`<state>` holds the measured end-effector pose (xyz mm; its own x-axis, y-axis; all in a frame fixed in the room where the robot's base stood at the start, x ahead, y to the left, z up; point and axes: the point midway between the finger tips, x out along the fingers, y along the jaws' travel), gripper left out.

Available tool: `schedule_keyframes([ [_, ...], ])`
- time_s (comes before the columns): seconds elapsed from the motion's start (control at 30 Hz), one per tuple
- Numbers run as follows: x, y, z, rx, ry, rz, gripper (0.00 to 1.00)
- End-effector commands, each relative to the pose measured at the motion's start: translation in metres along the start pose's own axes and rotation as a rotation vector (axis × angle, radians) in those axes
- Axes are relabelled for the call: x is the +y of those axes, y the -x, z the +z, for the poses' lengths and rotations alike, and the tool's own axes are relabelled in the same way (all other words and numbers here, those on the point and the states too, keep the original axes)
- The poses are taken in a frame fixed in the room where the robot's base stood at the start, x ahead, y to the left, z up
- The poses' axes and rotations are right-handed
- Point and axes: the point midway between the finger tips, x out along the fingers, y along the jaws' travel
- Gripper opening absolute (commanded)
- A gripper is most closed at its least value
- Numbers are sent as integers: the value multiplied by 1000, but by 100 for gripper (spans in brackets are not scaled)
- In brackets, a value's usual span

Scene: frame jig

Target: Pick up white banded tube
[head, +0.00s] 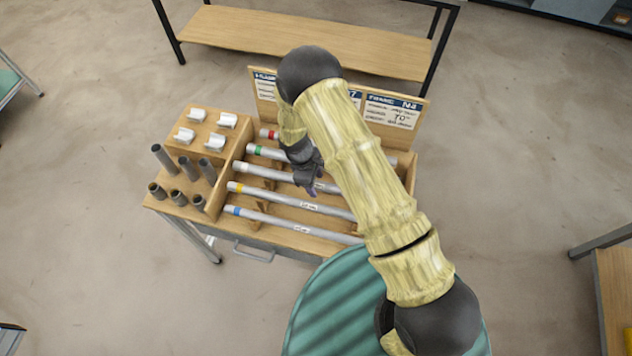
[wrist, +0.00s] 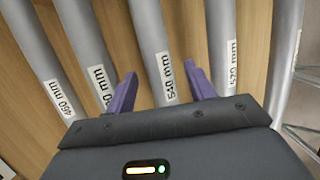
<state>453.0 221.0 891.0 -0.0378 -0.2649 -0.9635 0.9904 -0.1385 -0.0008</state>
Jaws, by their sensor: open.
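The white banded tube (head: 266,173) is the middle one of a row of grey tubes lying in a wooden jig (head: 225,190) in the head view. Its white band shows at the left end. My gripper (head: 313,190) is over this tube near its label, right of the band. In the wrist view my open gripper (wrist: 160,88) has purple fingers on either side of a tube marked 540 mm (wrist: 150,40), which appears to be the same middle tube. No band shows there. I cannot tell how far the fingers are above it.
Neighbouring tubes carry red, green, yellow (head: 285,200) and blue (head: 280,222) bands, with narrow gaps between. Short upright pipes (head: 187,167) and white clips (head: 215,141) stand at the left. A labelled backboard (head: 392,109) rises behind. A wooden bench (head: 300,35) stands beyond.

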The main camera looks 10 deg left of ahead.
Motion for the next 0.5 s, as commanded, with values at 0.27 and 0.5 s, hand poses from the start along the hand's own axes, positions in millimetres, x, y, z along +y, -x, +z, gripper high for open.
schedule_keyframes([
  [0.27, -1, 0, -1, 0, 2, 1, 54],
  [0.5, 0, 0, -1, 0, 1, 0, 38],
])
